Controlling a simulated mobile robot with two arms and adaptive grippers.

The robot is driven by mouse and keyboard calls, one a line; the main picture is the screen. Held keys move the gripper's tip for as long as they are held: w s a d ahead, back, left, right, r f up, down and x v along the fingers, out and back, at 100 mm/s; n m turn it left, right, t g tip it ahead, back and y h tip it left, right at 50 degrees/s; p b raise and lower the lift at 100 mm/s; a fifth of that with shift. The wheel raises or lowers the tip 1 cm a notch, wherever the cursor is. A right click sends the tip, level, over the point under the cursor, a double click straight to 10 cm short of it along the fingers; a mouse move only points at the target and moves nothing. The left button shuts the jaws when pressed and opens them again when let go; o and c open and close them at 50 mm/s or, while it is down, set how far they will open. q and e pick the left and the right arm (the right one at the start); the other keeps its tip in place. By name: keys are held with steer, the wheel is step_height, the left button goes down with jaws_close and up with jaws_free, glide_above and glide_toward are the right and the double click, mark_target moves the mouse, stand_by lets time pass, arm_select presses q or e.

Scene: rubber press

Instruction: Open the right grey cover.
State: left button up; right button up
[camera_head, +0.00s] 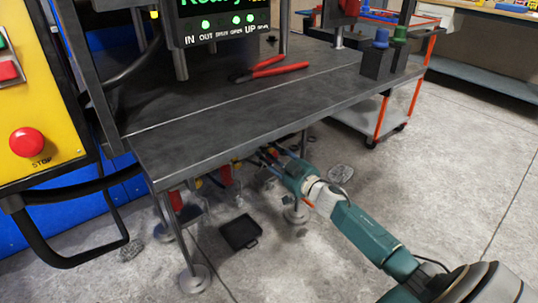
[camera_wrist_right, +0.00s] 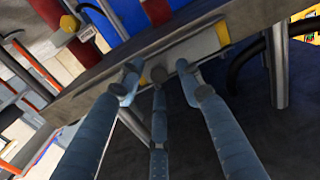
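In the right wrist view a light grey rectangular panel (camera_wrist_right: 200,47) with yellow ends sits on the underside of a long beam; it looks like the grey cover. My right gripper (camera_wrist_right: 158,74) has its blue fingers spread, with nothing between them. The fingertips overlap the panel's lower edge in the picture; I cannot tell whether they touch it. In the head view my right gripper (camera_head: 268,156) reaches under the dark table's front edge, and the cover is hidden there. My left gripper is not in view.
The dark metal table (camera_head: 250,112) overhangs my right gripper. Its legs (camera_head: 170,225) and red parts (camera_head: 225,173) stand below. Red-handled pliers (camera_head: 275,69) lie on top. A yellow control box (camera_head: 40,100) is at the left. A black tray (camera_head: 240,232) is on the floor.

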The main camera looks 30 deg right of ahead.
jaws_close()
arm_select(q)
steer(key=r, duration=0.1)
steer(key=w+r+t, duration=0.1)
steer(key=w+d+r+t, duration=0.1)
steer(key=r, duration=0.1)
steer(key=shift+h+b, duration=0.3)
steer(key=shift+b, duration=0.1)
arm_select(e)
steer(key=d, duration=1.1)
steer(key=shift+w+r, duration=0.15)
steer(key=shift+w, duration=0.3)
steer(key=shift+d, duration=0.1)
jaws_free()
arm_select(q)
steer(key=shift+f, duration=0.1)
